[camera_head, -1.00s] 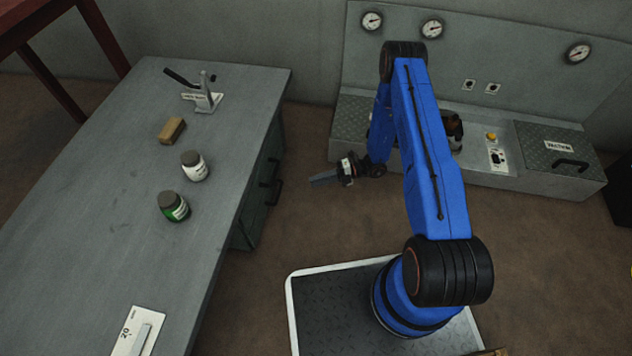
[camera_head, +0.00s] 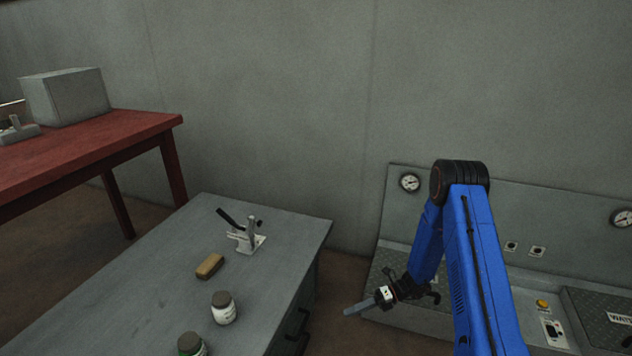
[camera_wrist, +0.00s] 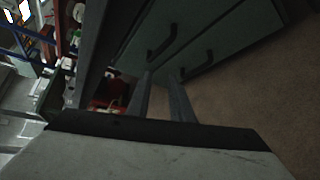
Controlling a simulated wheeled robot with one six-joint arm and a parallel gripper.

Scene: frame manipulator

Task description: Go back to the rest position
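My blue arm stands at the right in the head view. My gripper (camera_head: 357,308) hangs in the air between the grey workbench and the wall panel, its fingers pointing left. In the wrist view my gripper (camera_wrist: 161,78) shows two grey fingers with a gap between them. Nothing is held in the gap. Behind the fingers are the bench's drawer fronts with dark handles.
The grey workbench (camera_head: 125,285) carries a toggle clamp (camera_head: 246,238), a yellowish-brown block (camera_head: 210,266), a white-labelled jar (camera_head: 224,310) and a green jar (camera_head: 190,346). A red table (camera_head: 90,150) with a grey box (camera_head: 65,97) stands at the left. The gauge panel (camera_head: 570,215) is at the right.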

